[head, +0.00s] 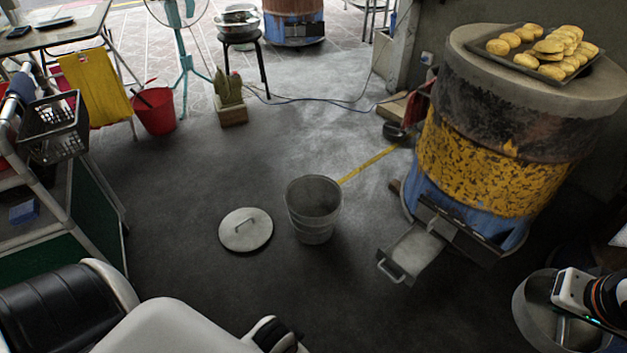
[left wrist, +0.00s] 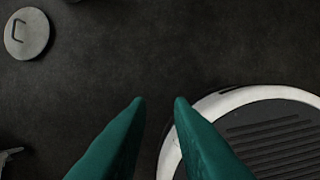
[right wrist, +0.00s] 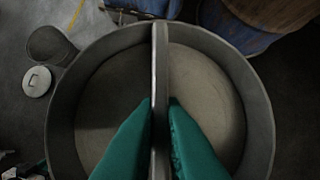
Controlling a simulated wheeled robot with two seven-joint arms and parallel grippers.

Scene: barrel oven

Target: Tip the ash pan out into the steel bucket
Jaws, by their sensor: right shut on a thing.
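The grey ash pan (head: 412,252) with a loop handle sticks out of the base of the barrel oven (head: 490,150). I cannot tell how much ash is in it. The steel bucket (head: 314,208) stands upright and uncovered on the floor, left of the pan. Its round lid (head: 246,229) lies beside it and shows in the left wrist view (left wrist: 27,33). My right gripper (right wrist: 160,100) is shut on a bar across a large round grey vessel (head: 535,310), right of the pan and apart from it. My left gripper (left wrist: 160,98) is open and empty above the floor.
A tray of buns (head: 535,50) sits on the oven top. A yellow strip (head: 368,163) lies behind the bucket. A red bucket (head: 155,110), fan and cart stand at the left. The floor between cart and lid is clear.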

